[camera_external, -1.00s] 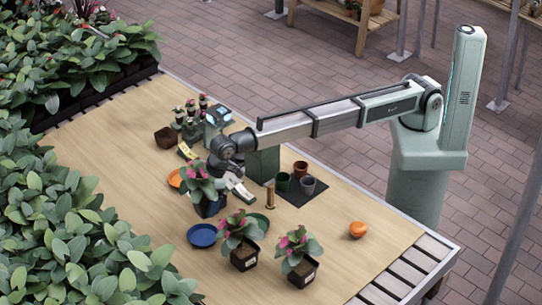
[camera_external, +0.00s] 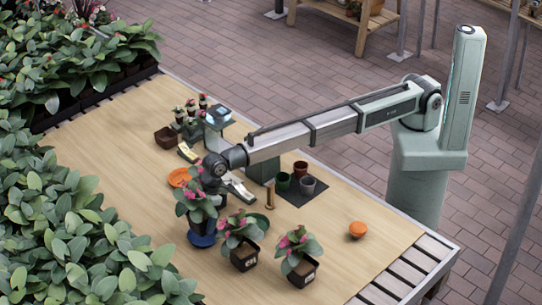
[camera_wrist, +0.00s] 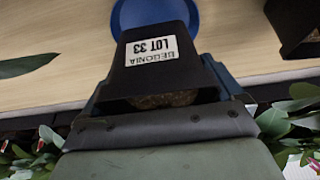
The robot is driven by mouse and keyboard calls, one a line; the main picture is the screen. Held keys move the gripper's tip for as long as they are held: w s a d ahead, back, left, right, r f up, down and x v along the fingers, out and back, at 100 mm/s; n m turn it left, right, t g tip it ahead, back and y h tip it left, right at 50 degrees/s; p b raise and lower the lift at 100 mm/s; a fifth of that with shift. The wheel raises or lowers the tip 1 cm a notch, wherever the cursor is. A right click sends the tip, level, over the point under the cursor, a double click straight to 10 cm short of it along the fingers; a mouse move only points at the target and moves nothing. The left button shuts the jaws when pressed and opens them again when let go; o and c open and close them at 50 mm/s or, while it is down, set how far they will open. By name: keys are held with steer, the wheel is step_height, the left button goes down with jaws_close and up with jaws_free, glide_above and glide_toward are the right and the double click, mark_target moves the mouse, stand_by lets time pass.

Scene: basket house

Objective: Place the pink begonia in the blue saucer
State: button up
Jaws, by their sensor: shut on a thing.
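A pink begonia (camera_external: 196,202) with broad green leaves stands in a dark pot, and my gripper (camera_external: 213,190) is shut on that pot. The wrist view shows the black pot (camera_wrist: 155,62) upside down in the picture, with a white label reading BEGONIA LOT 33, between the fingers (camera_wrist: 162,92). The blue saucer (camera_external: 201,239) lies under the pot in the outside view, partly hidden by it. In the wrist view the blue saucer (camera_wrist: 128,12) shows just beyond the pot. The pot looks upright; I cannot tell whether it touches the saucer.
Two more potted begonias (camera_external: 239,238) (camera_external: 298,254) stand to the right of the saucer. An orange saucer (camera_external: 179,177) lies behind. Small pots (camera_external: 301,168) stand on a dark mat. Dense foliage (camera_external: 60,230) borders the left.

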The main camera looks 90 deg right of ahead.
steer(key=shift+f, duration=1.55)
steer(key=shift+f, duration=0.35)
steer(key=o, duration=0.9)
steer(key=shift+c, duration=0.2)
steer(key=shift+r, duration=0.1)
steer(key=shift+r, duration=0.25)
steer(key=v, duration=1.2)
